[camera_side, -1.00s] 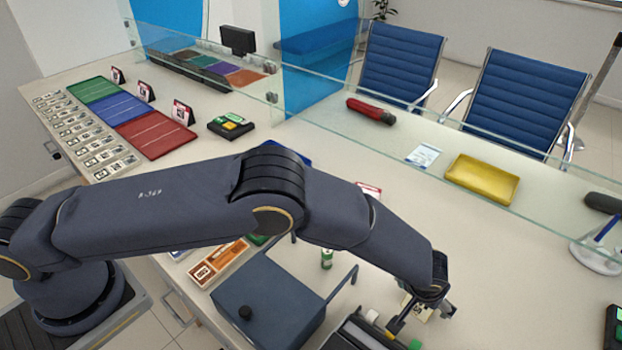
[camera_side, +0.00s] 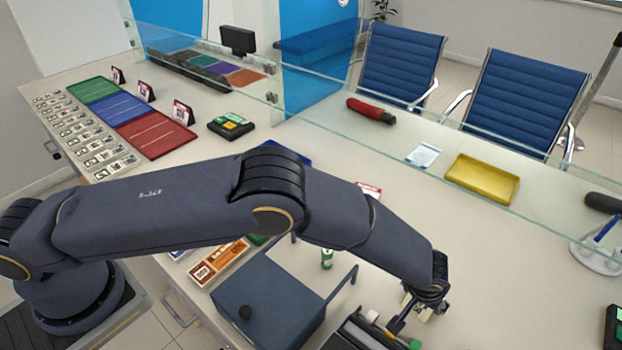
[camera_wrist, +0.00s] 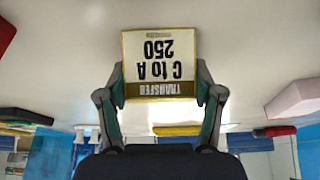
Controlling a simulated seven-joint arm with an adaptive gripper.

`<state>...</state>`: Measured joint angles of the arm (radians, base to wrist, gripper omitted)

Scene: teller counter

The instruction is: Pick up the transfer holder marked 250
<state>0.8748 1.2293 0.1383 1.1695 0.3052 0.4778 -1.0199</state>
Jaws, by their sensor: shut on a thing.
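The transfer holder (camera_wrist: 160,62) fills the upper middle of the wrist view. In the side view my gripper (camera_side: 427,306) is low over the counter at the lower right. Only small cream parts of the holder show there around the fingers, so I cannot tell whether it touches the counter.
A dark grey box (camera_side: 268,300) with a knob stands left of my gripper. A black device (camera_side: 360,332) with green and white parts is close below-left. A small green and white cylinder (camera_side: 327,258) stands behind the box. The counter toward the yellow tray (camera_side: 483,180) is clear.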

